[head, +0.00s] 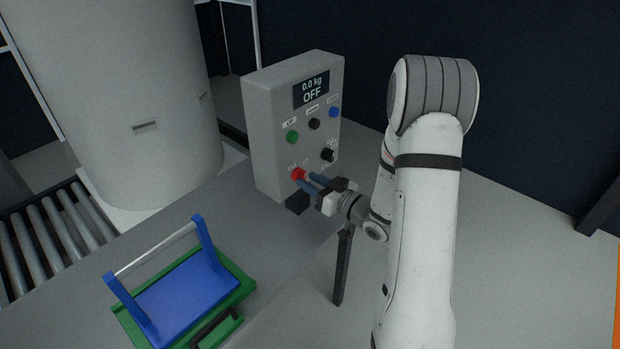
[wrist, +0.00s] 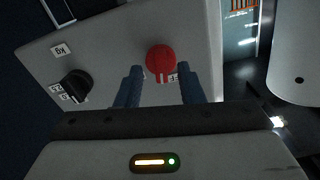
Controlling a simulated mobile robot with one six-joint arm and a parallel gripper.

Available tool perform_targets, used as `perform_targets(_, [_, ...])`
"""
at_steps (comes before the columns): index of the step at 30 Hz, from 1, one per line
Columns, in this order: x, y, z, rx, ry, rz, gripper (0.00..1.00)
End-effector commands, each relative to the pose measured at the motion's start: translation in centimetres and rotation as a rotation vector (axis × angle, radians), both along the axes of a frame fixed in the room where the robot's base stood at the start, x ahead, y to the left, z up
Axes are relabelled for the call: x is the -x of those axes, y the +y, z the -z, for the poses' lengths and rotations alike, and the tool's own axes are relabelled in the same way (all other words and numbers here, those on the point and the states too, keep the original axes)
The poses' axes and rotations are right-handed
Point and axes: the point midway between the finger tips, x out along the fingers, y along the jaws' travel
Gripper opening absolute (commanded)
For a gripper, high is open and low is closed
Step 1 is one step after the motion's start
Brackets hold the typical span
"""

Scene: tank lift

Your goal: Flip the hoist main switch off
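The hoist main switch is a red rotary knob (head: 298,174) low on the front of the grey control box (head: 262,120). It also shows in the wrist view (wrist: 161,60), with a pale mark at its lower edge. The display (head: 311,91) reads "0.0 kg OFF". My gripper (head: 310,180) is at the red knob, its two blue fingers apart. The label beside the knob is partly hidden by a finger.
A black knob (head: 327,155) sits beside the red one. Green (head: 292,137), black and blue (head: 334,112) buttons are above. A blue tray with a handle (head: 190,295) lies on a green base at lower left. A large pale tank (head: 125,90) stands behind.

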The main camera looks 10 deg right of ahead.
Motion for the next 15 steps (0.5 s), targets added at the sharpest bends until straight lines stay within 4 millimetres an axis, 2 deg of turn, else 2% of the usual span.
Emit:
perform_targets(11, [-0.75,0.61,0.02,0.000,0.000,0.000,0.35])
perform_targets(15, [-0.73,0.62,0.02,0.000,0.001,-0.001,0.25])
